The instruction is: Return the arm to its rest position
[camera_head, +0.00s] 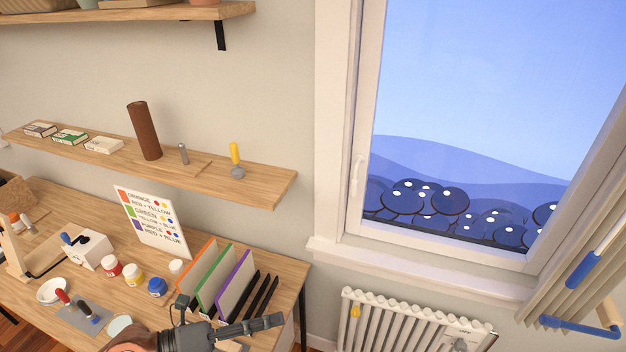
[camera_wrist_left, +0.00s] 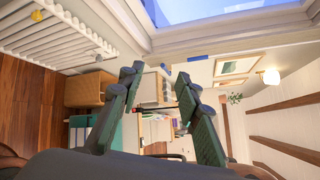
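My left gripper (camera_head: 262,326) shows at the bottom of the head view, dark grey, in front of the desk's right end, with its fingers pointing right. In the left wrist view its two fingers (camera_wrist_left: 160,72) stand apart with nothing between them, so it is open and empty. Part of the left arm is cut off by the lower edge of the head view. My right gripper is in neither view.
The desk (camera_head: 95,295) holds paint jars (camera_head: 133,273), a colour-mixing card (camera_head: 150,222) and upright coloured panels (camera_head: 215,280) close to the gripper. A shelf (camera_head: 240,187) hangs above. A radiator (camera_head: 400,325) stands right, below the window sill (camera_head: 420,276).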

